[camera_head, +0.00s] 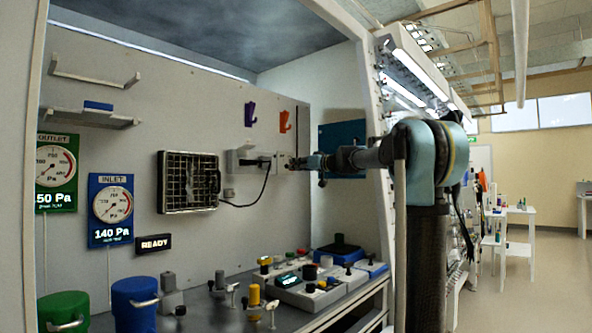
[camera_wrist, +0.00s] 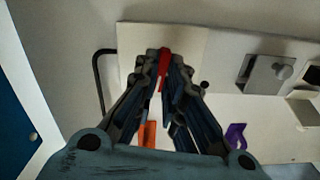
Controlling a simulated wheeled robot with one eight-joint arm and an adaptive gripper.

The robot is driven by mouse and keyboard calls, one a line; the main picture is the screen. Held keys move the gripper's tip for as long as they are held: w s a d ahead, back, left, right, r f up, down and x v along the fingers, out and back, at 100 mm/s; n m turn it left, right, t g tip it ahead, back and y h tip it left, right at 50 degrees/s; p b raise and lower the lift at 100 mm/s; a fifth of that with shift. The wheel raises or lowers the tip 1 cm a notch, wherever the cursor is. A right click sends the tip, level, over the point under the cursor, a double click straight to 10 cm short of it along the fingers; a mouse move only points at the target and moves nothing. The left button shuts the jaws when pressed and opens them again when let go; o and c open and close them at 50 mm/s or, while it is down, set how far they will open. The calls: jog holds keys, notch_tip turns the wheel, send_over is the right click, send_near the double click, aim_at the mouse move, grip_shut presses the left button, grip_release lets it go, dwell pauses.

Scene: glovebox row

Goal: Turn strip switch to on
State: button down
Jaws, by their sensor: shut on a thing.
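A white power strip (camera_head: 240,158) is mounted on the back wall, with a black plug and cord (camera_head: 264,165) at its right part. In the wrist view, a pale plate (camera_wrist: 190,42) lies ahead of my gripper, and a narrow red piece (camera_wrist: 163,62), which looks like the switch rocker or lever, stands between the fingertips. My gripper (camera_wrist: 163,75) is shut on this red piece. In the head view, my gripper (camera_head: 297,163) reaches in from the right to the strip's right end; its fingertips are small there. Whether the switch is on or off cannot be told.
An orange hook (camera_head: 285,121) and a purple hook (camera_head: 250,113) are on the wall above the strip. A caged vent (camera_head: 188,182) is to the left. Knobs and a control box (camera_head: 300,285) fill the bench below. The wall between strip and bench is mostly clear.

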jog(key=shift+w+d+m, duration=0.1)
jog(key=shift+m, duration=0.95)
jog(key=shift+w+d+m, duration=0.1)
jog(key=shift+m, duration=0.95)
jog(key=c, duration=1.7)
grip_release()
jog(key=shift+d, duration=0.1)
jog(key=v, duration=1.1)
jog(key=shift+s+d+f, duration=0.1)
jog(key=shift+s+d, duration=0.2)
